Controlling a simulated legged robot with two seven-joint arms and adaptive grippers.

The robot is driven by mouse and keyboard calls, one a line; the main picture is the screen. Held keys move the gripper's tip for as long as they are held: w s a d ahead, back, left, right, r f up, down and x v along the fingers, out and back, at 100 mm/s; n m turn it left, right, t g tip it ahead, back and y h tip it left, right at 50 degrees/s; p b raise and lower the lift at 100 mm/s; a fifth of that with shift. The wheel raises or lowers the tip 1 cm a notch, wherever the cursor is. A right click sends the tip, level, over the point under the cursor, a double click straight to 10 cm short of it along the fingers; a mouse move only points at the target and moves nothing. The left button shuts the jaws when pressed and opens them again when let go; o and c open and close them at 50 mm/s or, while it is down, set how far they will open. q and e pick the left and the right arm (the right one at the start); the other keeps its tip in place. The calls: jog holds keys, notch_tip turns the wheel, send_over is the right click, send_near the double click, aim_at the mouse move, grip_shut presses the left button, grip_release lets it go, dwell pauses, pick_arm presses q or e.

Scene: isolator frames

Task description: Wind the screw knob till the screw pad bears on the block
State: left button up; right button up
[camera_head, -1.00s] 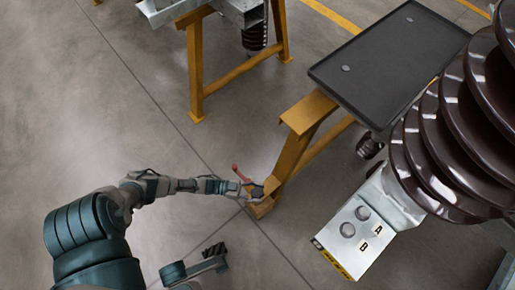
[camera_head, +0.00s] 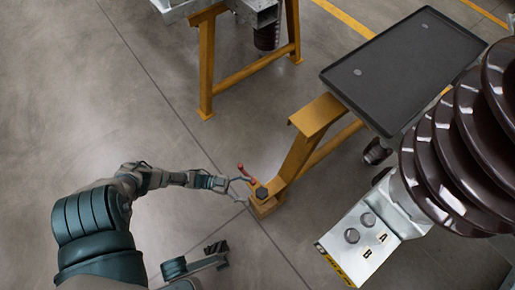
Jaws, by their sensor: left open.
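The screw knob (camera_head: 262,192) is a small dark knob at the foot of a yellow frame leg. The block (camera_head: 264,207) is a tan, wood-coloured piece under it at floor level. A red handle (camera_head: 245,172) stands up just left of the knob. The screw pad cannot be made out at this size. My left gripper (camera_head: 246,189) is open, its thin fingers just left of the knob. I cannot tell whether a finger touches it.
The yellow frame (camera_head: 300,150) rises to the right of the block, with a black tray (camera_head: 400,70) above. A large brown ribbed insulator (camera_head: 470,130) and a grey plate marked A and B (camera_head: 365,237) fill the right. Another yellow stand (camera_head: 205,65) is at the top.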

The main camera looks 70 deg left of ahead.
pick_arm(q)
jog(key=v, duration=0.5)
dwell(0.3)
